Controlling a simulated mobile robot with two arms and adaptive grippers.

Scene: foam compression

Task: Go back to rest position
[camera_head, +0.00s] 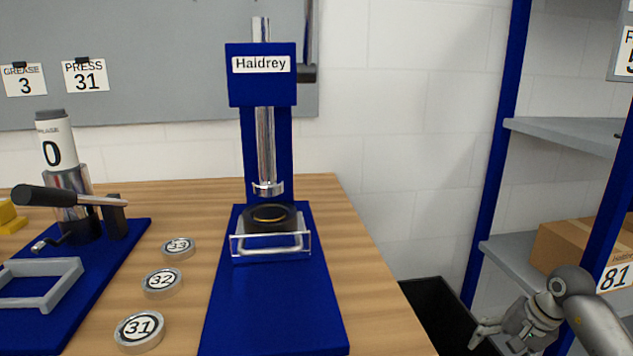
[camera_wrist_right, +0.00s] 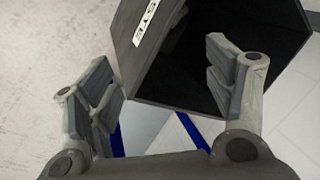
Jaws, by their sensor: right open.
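My right gripper (camera_head: 498,338) is at the lower right of the head view, off the table's right side and in front of the shelf. In the right wrist view its two fingers (camera_wrist_right: 165,85) are spread apart with nothing between them. Beyond the fingers is a dark open bin (camera_wrist_right: 185,20) with a white label. My left gripper is not in the head view.
A blue press (camera_head: 262,75) labelled Haidrey stands on the wooden table (camera_head: 375,290) with a black round piece (camera_head: 270,213) on it. Discs 31, 32 and 33 (camera_head: 178,248) lie to its left. A blue-framed shelf (camera_head: 555,130) holds a cardboard box (camera_head: 575,245) at right.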

